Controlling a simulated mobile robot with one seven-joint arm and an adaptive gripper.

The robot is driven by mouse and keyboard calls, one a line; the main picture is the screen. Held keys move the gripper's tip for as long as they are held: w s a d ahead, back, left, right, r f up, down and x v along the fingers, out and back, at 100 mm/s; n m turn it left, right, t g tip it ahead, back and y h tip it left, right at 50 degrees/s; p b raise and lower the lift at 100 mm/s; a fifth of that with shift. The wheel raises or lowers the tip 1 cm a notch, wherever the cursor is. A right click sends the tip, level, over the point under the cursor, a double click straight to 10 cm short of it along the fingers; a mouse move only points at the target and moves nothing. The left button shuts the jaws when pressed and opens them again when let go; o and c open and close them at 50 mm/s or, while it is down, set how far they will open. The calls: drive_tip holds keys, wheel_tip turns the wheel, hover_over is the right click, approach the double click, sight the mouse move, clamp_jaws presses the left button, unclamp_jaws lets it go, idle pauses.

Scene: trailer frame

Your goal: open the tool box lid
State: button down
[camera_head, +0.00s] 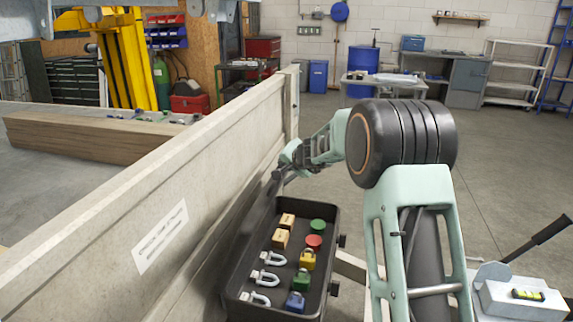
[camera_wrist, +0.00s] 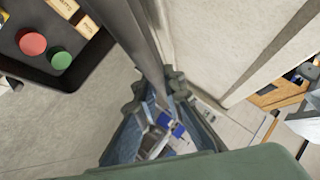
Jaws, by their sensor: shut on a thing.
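The black tool box (camera_head: 329,222) stands open beside the trailer's side wall in the head view. Inside lie shackles, padlocks, small cartons and red and green round pieces. Its lid (camera_head: 252,222) appears as a dark, steep panel along the box's left side, seen nearly edge-on. My gripper (camera_head: 279,174) is at the lid's far end, shut on it. In the wrist view the lid is a grey strip (camera_wrist: 140,35) running down between the fingers (camera_wrist: 167,88). The box's corner (camera_wrist: 62,82) shows at upper left. The exact finger contact is partly hidden.
The pale trailer side wall (camera_head: 190,185) runs close along the left of the box and lid. Timber beams (camera_head: 85,138) lie beyond it. A bench (camera_head: 383,84) stands at the back. Open floor (camera_head: 500,165) lies to the right.

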drive_tip(key=c, duration=2)
unclamp_jaws()
drive_tip(key=v, duration=1.2)
